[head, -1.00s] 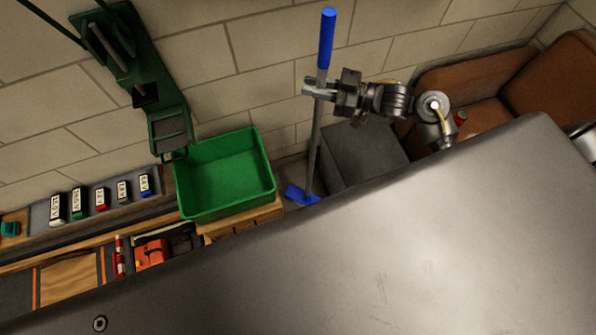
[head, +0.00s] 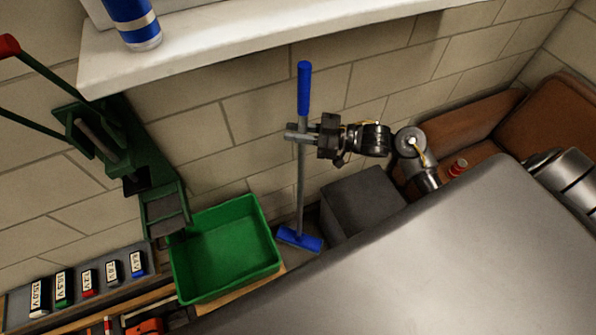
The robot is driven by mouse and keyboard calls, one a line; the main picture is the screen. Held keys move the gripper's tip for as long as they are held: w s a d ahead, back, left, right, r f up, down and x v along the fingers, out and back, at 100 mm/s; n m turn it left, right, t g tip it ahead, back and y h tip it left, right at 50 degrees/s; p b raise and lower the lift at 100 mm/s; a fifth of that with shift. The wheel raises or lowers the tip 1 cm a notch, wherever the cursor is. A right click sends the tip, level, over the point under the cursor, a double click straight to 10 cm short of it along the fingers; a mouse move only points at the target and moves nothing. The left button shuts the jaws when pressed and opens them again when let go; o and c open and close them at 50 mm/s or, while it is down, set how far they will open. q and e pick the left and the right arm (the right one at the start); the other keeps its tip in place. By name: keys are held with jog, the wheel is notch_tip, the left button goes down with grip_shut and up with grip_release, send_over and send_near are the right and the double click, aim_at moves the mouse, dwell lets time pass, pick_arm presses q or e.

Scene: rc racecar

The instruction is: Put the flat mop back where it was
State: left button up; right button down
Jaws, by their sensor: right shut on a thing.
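The flat mop (head: 300,190) has a blue grip at its top, a grey pole and a flat blue head (head: 299,239). It stands nearly upright in the head view, between the green bin and a dark grey box. My right gripper (head: 300,134) is shut on the pole just below the blue grip. The mop head is low down in the gap, near the floor; I cannot tell whether it touches. My left gripper is not in view.
The green bin (head: 226,285) stands left of the mop head, and the dark grey box (head: 365,205) stands right. A white shelf (head: 250,42) with a blue can (head: 133,22) runs above. A brown seat (head: 555,115) is at the right. Labelled battery packs (head: 88,282) line the lower left.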

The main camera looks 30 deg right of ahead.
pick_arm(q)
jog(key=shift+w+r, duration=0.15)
pick_arm(e)
notch_tip(320, 180, down, 9)
jog(key=shift+f, duration=0.15)
dwell(0.5)
jog(key=c, duration=1.7)
grip_release()
jog(key=shift+f, duration=0.2)
jog(key=o, duration=0.4)
jog(key=shift+r, duration=0.2)
